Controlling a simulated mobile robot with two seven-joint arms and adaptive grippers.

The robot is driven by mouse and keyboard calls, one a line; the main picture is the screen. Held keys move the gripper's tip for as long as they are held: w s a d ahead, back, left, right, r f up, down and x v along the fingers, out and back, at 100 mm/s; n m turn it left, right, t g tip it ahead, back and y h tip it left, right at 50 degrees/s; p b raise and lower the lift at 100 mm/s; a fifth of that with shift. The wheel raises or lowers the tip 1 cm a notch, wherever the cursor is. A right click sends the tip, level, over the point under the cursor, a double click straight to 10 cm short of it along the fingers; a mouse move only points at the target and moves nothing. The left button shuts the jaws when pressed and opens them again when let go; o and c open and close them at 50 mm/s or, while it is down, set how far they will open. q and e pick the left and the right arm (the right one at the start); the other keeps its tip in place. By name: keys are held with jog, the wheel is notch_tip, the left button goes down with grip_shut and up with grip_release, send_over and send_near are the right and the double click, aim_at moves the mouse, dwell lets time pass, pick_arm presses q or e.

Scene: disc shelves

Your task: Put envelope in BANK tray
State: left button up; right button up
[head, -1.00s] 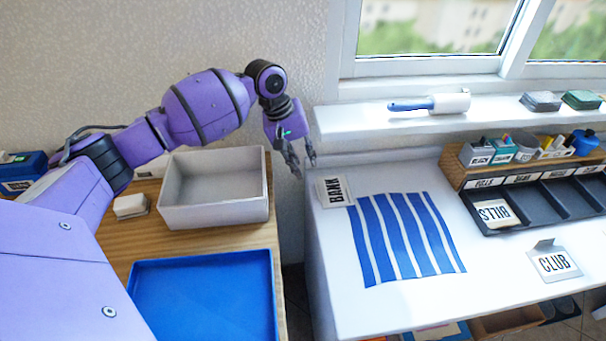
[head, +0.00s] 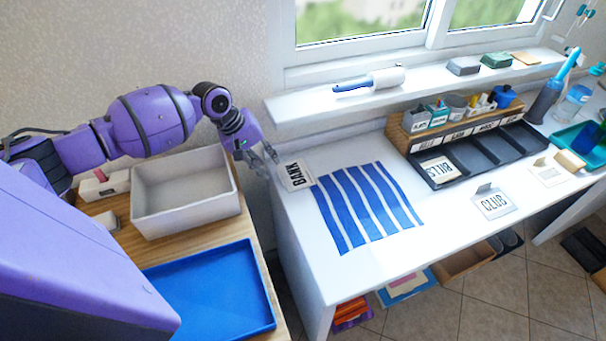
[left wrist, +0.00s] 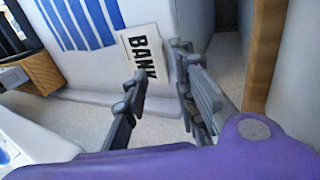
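The white envelope marked BANK (head: 298,175) lies at the left end of the white desk, beside the blue-striped cloth. My left gripper (head: 270,162) is just left of the envelope, pointing down near the desk's edge. In the left wrist view its fingers (left wrist: 162,78) are apart with nothing gripped, and the BANK envelope (left wrist: 142,48) shows just beyond them. The black tray (head: 477,153) stands at the back of the desk, with several labelled compartments; the second label appears to read BANK. The BILLS envelope (head: 437,170) is in the first compartment. My right gripper is out of view.
The striped cloth (head: 366,205) lies between the envelope and the tray. A CLUB envelope (head: 494,204) is in front of the tray. A sill with a lint roller (head: 370,80) overhangs the desk's back. A white box (head: 185,205) and blue tray (head: 215,290) are at left.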

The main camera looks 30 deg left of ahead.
aim_at(277, 181)
pick_arm(q)
jog(key=x, duration=0.5)
jog(key=a+x, duration=0.1)
jog(key=x, duration=0.1)
jog(key=shift+w+d+f+b, duration=0.15)
jog(key=shift+w+f+b, duration=0.05)
jog(key=shift+f+b, duration=0.2)
grip_shut()
